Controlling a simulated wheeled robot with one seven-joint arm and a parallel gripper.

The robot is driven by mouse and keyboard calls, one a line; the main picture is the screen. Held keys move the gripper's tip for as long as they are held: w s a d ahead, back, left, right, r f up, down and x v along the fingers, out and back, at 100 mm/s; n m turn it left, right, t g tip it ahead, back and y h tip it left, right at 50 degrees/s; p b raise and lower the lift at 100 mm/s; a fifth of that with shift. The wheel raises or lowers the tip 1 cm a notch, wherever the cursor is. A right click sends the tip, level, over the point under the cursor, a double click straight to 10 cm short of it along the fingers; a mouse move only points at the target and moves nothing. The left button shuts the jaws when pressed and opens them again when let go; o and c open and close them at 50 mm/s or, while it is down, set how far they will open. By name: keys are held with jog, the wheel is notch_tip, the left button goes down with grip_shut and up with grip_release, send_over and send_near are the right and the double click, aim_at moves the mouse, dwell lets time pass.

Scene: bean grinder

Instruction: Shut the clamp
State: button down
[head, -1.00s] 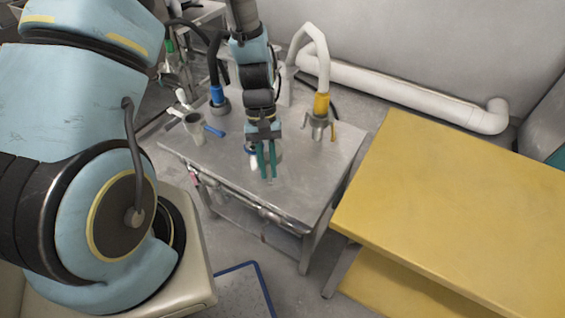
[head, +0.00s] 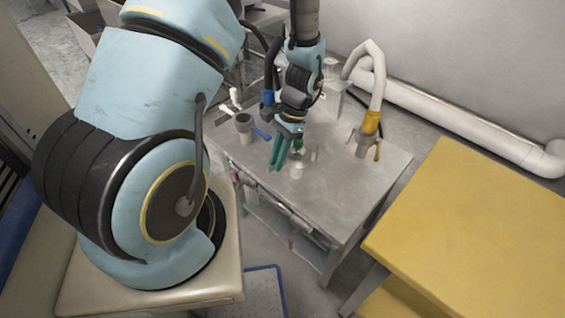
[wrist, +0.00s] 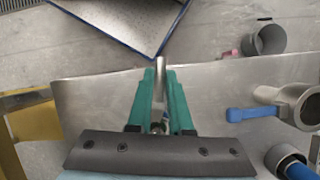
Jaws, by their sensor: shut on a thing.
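My gripper (head: 279,153) has two green fingers and is over the left part of the metal table. In the wrist view, my gripper (wrist: 161,78) is shut on a narrow silver metal piece (wrist: 160,88), which seems to be the clamp's lever. The fingers hide most of it. In the head view, a small pale metal cylinder (head: 297,169) stands on the table just right of the fingers. I cannot tell whether it is joined to the held piece.
The metal table (head: 345,195) has free room at right. A grey cup-shaped pipe (head: 243,124) and a blue handle (head: 262,134) are left of my gripper. A white hose with a yellow collar (head: 371,122) stands behind right. A yellow table (head: 480,215) is at right.

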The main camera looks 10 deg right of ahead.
jog(key=shift+w+a+m, duration=0.1)
jog(key=shift+w+m, duration=0.3)
jog(key=shift+w, duration=0.2)
jog(key=c, duration=0.8)
grip_release()
jog(key=shift+c, duration=0.2)
jog(key=b+v, duration=0.1)
jog(key=v, duration=0.9)
jog(key=shift+r, duration=0.4)
jog(key=s+a+r+n+t+h, duration=0.1)
jog(key=a+r+n+t+h, duration=0.1)
jog(key=a+r+n, duration=0.3)
jog(key=s+a+r+n+t+h, duration=0.1)
jog(key=a+r+n, duration=0.4)
jog(key=a, duration=0.7)
jog(key=n+t+h, duration=0.1)
jog(key=n, duration=0.1)
jog(key=shift+s+a+r+n, duration=0.2)
jog(key=shift+s+r+n, duration=0.1)
jog(key=shift+r+n, duration=0.1)
